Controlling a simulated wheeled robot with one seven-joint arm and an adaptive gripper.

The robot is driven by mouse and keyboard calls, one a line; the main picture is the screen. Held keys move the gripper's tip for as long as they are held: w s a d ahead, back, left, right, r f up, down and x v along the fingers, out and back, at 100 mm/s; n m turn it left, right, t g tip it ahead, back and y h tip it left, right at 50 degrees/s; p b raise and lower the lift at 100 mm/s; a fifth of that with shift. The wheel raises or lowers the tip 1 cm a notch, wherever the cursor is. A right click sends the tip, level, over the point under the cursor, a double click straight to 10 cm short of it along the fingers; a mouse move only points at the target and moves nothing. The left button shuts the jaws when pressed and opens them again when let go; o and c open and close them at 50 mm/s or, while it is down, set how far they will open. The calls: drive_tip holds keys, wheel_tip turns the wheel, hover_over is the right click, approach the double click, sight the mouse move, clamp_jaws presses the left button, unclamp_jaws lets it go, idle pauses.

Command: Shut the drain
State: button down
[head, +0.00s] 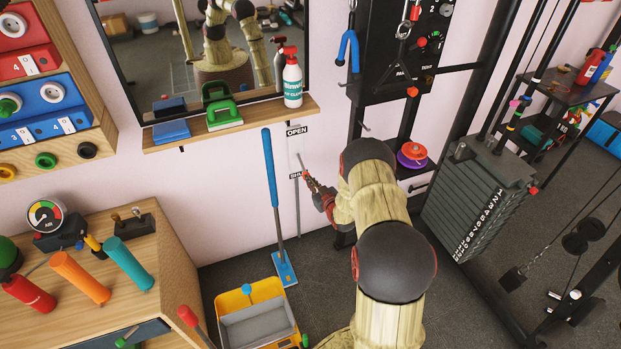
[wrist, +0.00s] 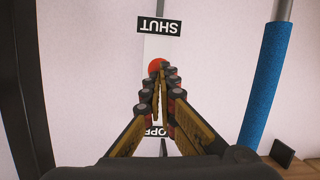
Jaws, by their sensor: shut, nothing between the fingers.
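The drain control is a pale vertical plate (head: 294,158) on the wall, marked OPEN (head: 297,131) at the top and SHUT (head: 296,175) at the bottom. The wrist view sees it upside down, with the SHUT label (wrist: 158,25) at the top and the OPEN label partly hidden behind my fingers. A round red knob (wrist: 155,64) shows just beyond my fingertips, nearer the SHUT label. My gripper (head: 306,177) is at the plate's lower part; in the wrist view its fingers (wrist: 160,74) are shut and empty. Whether they touch the knob I cannot tell.
A blue-handled mop (head: 271,185) leans on the wall left of the plate. A shelf (head: 232,126) with a spray bottle is above left. A yellow bucket (head: 250,312) stands on the floor below. A black weight rack (head: 483,180) stands to the right.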

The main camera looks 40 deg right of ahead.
drive_tip(key=shift+t, duration=0.7)
drive_tip(key=shift+w+d+f, duration=0.1)
drive_tip(key=shift+w+f, duration=0.1)
drive_tip(key=shift+f, duration=0.45)
drive_tip(key=shift+w+f, duration=0.25)
drive_tip(key=shift+f, duration=0.35)
drive_tip(key=shift+w+d+f, duration=0.1)
drive_tip(key=shift+w+f, duration=0.1)
drive_tip(key=shift+f, duration=0.45)
drive_tip(key=shift+a+f, duration=0.1)
